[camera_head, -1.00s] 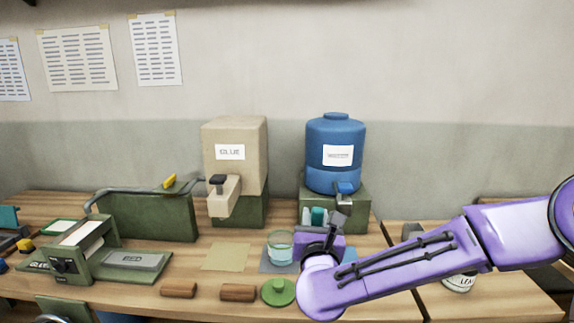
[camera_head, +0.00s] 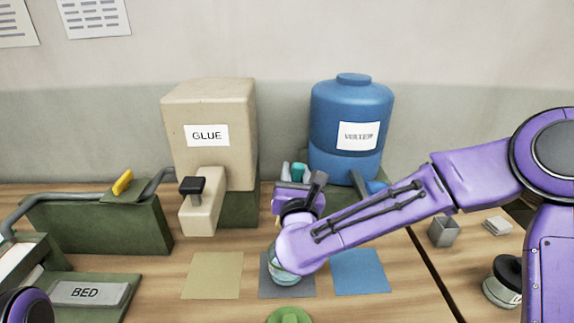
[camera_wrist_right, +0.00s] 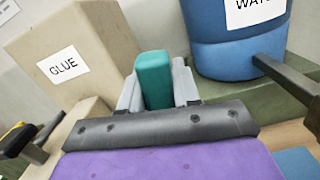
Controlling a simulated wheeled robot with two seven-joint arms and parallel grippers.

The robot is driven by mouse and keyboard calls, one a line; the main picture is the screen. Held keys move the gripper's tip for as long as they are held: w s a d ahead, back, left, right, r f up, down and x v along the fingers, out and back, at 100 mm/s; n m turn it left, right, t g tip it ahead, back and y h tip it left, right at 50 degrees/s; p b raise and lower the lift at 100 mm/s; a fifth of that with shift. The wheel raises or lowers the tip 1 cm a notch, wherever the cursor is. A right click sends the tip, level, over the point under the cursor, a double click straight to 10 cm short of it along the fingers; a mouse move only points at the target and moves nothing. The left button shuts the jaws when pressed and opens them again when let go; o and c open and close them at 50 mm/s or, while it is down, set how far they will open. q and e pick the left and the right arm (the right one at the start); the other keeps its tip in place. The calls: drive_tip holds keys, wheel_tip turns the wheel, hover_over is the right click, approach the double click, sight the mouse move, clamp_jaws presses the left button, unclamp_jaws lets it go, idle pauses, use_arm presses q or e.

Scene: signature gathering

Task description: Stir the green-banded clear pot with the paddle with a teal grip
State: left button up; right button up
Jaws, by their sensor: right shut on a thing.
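The clear pot (camera_head: 284,279) with a green band stands on a dark grey mat in the head view, its upper part hidden behind my right arm. My right gripper (camera_head: 294,172) is beyond the pot, in front of the blue water tank. It is shut on the teal grip (camera_head: 299,172) of the paddle. In the right wrist view the teal grip (camera_wrist_right: 154,78) stands between the two grey fingers of the gripper (camera_wrist_right: 158,85). The paddle's lower part is hidden, so I cannot tell what it touches. My left gripper is out of view.
The glue dispenser (camera_head: 209,130) and water tank (camera_head: 350,110) stand at the back. A tan mat (camera_head: 213,276) and blue mat (camera_head: 360,272) flank the dark grey mat (camera_head: 305,286). A green lid (camera_head: 289,315) lies at the front edge. A dark-topped jar (camera_head: 503,285) stands right.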

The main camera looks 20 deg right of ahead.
drive_tip(key=shift+s+f, duration=0.1)
drive_tip(key=shift+s, duration=0.35)
drive_tip(key=s+b, duration=0.1)
drive_tip(key=s, duration=0.3)
use_arm(q)
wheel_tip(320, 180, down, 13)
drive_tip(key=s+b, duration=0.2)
drive_tip(key=b, duration=0.9)
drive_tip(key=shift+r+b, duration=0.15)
drive_tip(key=shift+b, duration=0.25)
use_arm(e)
wheel_tip(320, 180, down, 13)
drive_tip(key=w, duration=0.2)
drive_tip(key=shift+w, duration=0.4)
drive_tip(key=shift+f, duration=0.1)
